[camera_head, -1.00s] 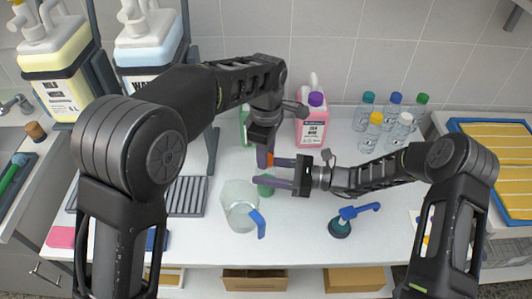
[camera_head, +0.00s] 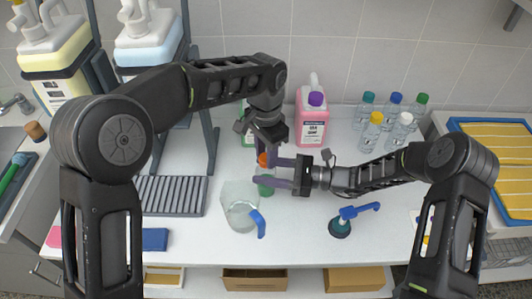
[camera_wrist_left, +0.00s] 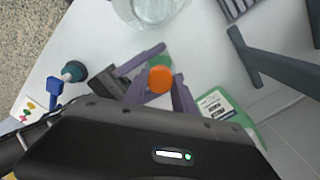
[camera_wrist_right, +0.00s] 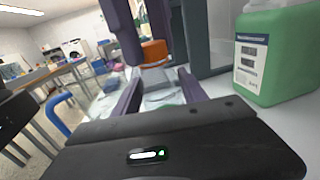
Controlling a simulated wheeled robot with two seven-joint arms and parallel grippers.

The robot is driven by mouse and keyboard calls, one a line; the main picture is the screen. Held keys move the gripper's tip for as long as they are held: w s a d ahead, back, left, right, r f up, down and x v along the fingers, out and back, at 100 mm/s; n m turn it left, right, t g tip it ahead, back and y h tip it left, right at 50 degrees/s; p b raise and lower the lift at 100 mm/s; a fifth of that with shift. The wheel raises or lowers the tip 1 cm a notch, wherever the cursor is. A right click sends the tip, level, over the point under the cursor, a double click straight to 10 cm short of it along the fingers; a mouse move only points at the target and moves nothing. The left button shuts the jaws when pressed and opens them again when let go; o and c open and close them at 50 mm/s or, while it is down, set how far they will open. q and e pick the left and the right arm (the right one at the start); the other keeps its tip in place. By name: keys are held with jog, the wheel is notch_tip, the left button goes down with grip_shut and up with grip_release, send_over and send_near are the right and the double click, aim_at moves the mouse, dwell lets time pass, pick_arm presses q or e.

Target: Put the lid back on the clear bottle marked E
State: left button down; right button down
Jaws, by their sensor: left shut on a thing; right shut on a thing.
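My left gripper (camera_wrist_left: 159,90) is shut on the orange lid (camera_wrist_left: 160,80), with a finger on each side of it. My right gripper (camera_wrist_right: 158,82) is shut on a small clear bottle (camera_wrist_right: 155,77), which stands upright between its fingers. The bottle's green lower part (camera_head: 265,189) shows below my right fingers in the head view. The lid sits directly above the bottle's top in the right wrist view; I cannot tell whether it is seated. The letter on the bottle is not readable.
A clear jug (camera_head: 239,207) with a blue handle stands just left of the bottle. A blue-green pump (camera_head: 341,227) lies to the right. Several small capped bottles (camera_head: 375,132) and a pink jug (camera_head: 312,125) stand behind. A green jug (camera_wrist_right: 275,55) is close by. The front middle is clear.

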pick_arm(q)
jog(key=m, duration=0.3)
jog(key=c, duration=1)
grip_release()
jog(key=shift+r, duration=2.25)
jog(key=shift+c, duration=0.4)
